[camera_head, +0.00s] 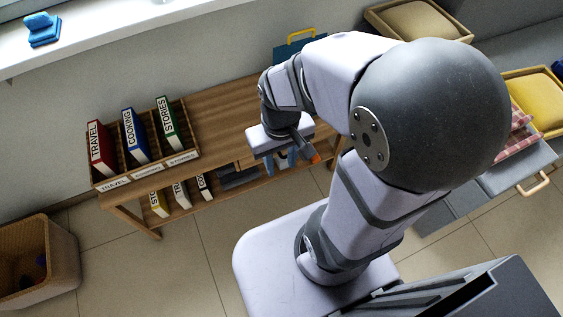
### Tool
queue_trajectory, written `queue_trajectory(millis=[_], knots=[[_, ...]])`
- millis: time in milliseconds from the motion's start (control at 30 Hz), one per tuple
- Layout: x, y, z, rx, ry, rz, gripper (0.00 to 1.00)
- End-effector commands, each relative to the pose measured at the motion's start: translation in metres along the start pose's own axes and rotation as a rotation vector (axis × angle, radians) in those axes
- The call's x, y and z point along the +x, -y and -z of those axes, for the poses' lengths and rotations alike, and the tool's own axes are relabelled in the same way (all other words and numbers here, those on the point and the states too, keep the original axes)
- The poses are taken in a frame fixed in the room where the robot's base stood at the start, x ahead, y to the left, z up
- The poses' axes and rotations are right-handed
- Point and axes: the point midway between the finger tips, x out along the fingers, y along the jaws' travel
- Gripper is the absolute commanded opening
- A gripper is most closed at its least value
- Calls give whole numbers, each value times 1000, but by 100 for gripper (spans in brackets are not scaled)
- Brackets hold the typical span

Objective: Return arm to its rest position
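My arm rises from its pale base at the lower middle and bends over to the left. My gripper (281,160) hangs at its end, in front of the right part of the wooden shelf (228,110), pointing down. Bluish parts show below its pale body, but they are small and partly covered, so I cannot tell whether the fingers are apart or together. I see no object clearly held. Part of the shelf behind the wrist is hidden.
A divided rack (192,140) on the shelf's left end holds red, blue and green books, labelled TRAVEL, COOKING and STORIES. More books (181,194) stand on the lower level. A wicker basket (50,262) is at lower left. Cushioned trays (536,98) lie at right.

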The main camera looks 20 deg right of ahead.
Motion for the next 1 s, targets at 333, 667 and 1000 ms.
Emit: queue_trajectory(millis=[333, 667, 1000], knots=[[1, 1, -7, 0, 1, 0, 34], [-23, 1, -7, 0, 1, 0, 34], [-110, 1, -7, -2, 1, 0, 34]])
